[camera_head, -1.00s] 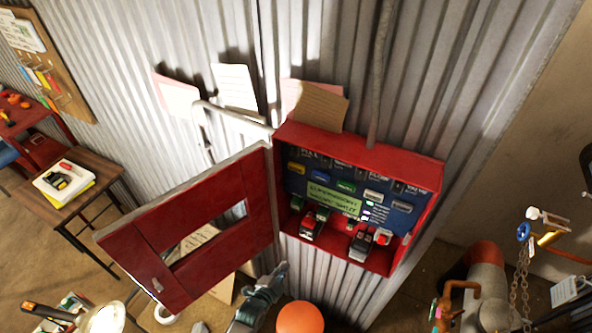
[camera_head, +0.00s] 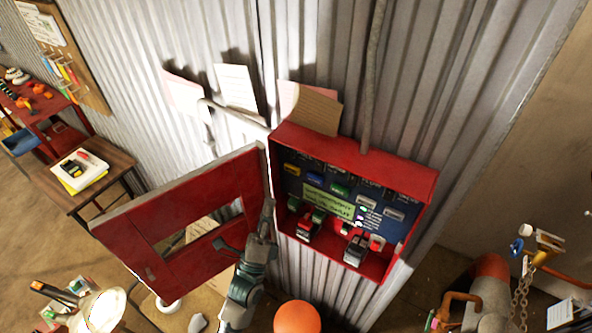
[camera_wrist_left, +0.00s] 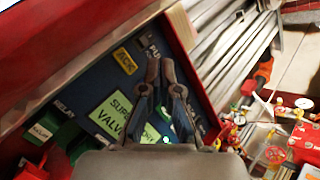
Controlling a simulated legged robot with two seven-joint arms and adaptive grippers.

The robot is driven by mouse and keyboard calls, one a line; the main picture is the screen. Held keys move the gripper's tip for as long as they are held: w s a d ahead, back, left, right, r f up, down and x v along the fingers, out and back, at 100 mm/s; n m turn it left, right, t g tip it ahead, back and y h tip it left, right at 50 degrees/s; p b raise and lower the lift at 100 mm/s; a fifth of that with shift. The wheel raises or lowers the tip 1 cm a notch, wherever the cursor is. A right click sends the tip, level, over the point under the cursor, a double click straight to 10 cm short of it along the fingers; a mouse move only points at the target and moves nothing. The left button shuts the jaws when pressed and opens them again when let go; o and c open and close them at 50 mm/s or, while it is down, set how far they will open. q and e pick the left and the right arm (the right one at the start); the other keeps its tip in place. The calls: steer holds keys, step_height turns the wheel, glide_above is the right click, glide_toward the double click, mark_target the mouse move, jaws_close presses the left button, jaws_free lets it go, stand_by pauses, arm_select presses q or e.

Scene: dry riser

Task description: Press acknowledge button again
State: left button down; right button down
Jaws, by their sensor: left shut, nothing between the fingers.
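The red control box (camera_head: 355,157) on the corrugated wall has its door (camera_head: 195,195) swung open to the left. Inside is a blue panel. The yellow button (camera_head: 291,169) at the panel's upper left carries a label that looks like ACK in the left wrist view (camera_wrist_left: 124,60). My left gripper (camera_head: 267,211) is shut and empty, at the door's hinge side, left of and below the yellow button. In the left wrist view its fingertips (camera_wrist_left: 160,62) point at the panel, beside the yellow button; contact cannot be told. My right gripper is out of view.
Plug-like red and grey parts (camera_head: 357,249) stand along the box's lower ledge. An orange ball-like thing (camera_head: 297,317) is below the box. Papers (camera_head: 236,88) are on the wall above the door. Pipework (camera_head: 489,285) stands at the lower right.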

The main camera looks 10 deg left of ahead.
mark_target(292, 169)
arm_select(q)
steer(key=w+d+t+b, duration=0.1)
steer(key=w, duration=0.7)
steer(key=shift+d+r+y, duration=0.3)
steer(key=shift+r+y, duration=0.1)
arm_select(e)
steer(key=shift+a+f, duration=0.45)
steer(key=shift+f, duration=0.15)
arm_select(q)
steer(key=shift+d, duration=0.2)
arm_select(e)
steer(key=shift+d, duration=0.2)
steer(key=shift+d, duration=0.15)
arm_select(q)
steer(key=shift+a, duration=0.25)
steer(key=shift+d, duration=0.15)
